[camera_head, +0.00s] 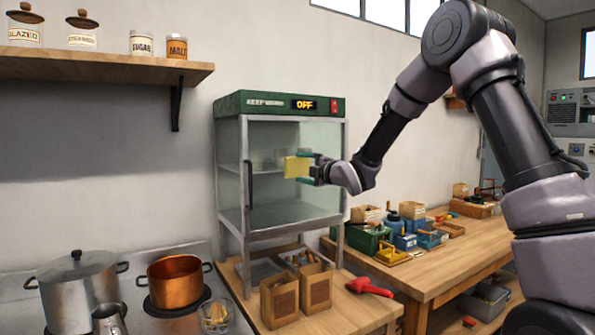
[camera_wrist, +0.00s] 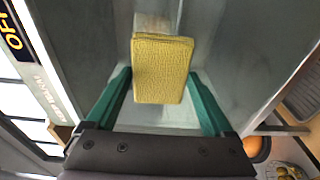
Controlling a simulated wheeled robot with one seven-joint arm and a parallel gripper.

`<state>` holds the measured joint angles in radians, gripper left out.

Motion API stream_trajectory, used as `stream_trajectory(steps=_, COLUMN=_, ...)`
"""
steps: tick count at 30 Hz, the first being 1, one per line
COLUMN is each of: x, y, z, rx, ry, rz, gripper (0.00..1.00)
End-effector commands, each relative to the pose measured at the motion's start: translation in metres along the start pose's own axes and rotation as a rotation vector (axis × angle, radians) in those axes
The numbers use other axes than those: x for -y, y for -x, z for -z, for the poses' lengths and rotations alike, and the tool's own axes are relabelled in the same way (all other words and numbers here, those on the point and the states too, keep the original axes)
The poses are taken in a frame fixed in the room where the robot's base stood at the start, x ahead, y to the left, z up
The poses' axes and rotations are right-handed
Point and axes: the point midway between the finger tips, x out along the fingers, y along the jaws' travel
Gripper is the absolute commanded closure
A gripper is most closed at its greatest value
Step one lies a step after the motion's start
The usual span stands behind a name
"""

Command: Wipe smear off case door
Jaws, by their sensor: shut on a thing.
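The case (camera_head: 282,218) is a glass display cabinet with a green top and a sign reading OFF. Its glass door (camera_head: 310,140) faces me, with a dark handle at the left, and looks shut. My gripper (camera_head: 308,168) is shut on a yellow sponge (camera_head: 292,167) in front of the door. In the wrist view the sponge (camera_wrist: 162,70) sits between the teal fingers, close to the glass; whether it touches cannot be told. A pale brownish patch (camera_wrist: 155,22) shows just beyond the sponge; I cannot tell if it is the smear or something inside.
A copper pot (camera_head: 175,283) and a steel pot (camera_head: 78,285) are at the left. A workbench (camera_head: 440,270) with boxes is at the right.

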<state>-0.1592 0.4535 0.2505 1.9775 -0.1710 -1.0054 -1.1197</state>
Motion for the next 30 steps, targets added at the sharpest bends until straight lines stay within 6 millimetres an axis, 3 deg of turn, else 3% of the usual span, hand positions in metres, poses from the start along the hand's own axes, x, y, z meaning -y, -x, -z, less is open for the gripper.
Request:
stream_trajectory(steps=22, x=0.001, y=0.005, z=-0.052, rx=0.003, ry=0.0, rz=0.001, gripper=0.58)
stream_trajectory(steps=30, x=0.0, y=0.005, z=-0.061, rx=0.002, ry=0.0, rz=0.0, gripper=0.58)
